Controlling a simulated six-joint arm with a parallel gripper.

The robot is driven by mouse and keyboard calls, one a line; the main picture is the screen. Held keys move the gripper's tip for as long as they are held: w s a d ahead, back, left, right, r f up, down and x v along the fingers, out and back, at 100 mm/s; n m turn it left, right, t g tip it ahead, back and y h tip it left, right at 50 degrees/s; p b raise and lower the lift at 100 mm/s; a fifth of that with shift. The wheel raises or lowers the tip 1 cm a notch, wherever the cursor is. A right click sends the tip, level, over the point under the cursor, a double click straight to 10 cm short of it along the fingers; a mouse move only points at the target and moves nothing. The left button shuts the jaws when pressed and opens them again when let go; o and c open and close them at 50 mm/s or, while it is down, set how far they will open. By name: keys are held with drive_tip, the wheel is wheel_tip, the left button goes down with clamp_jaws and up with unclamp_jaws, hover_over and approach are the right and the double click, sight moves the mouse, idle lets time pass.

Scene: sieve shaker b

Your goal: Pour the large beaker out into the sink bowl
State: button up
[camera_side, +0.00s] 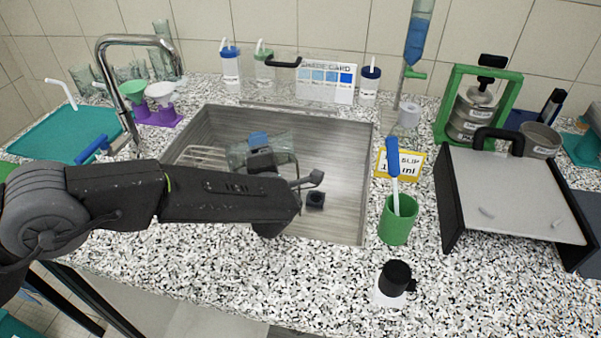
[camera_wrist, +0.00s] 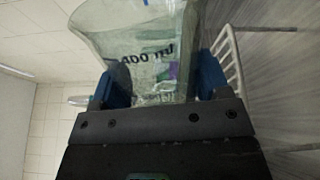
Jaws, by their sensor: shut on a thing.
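The large beaker (camera_side: 280,148) is clear glass and lies tipped on its side over the sink bowl (camera_side: 340,190) in the side view. In the wrist view the beaker (camera_wrist: 140,45) fills the upper middle, with dark printed marks on its wall. My gripper (camera_side: 262,150) is shut on the beaker, its blue fingers on either side of it; in the wrist view the fingers (camera_wrist: 160,85) grip its wall. I cannot tell whether any liquid is left inside. My arm hides part of the bowl's front left.
A chrome tap (camera_side: 125,80) arches at the bowl's left. A wire rack (camera_side: 200,157) sits in the bowl's left part. A green cup (camera_side: 397,228) with a blue-handled tool and a yellow card (camera_side: 408,165) stand right of the sink. The counter's front strip is mostly clear.

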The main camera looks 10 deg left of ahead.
drive_tip(key=shift+w+d+f+m, duration=0.1)
drive_tip(key=shift+d+f+m, duration=0.1)
drive_tip(key=shift+m, duration=0.5)
drive_tip(key=shift+w+d+f+m, duration=0.1)
drive_tip(key=shift+d+f+m, duration=0.1)
drive_tip(key=shift+m, duration=0.5)
idle(1.1)
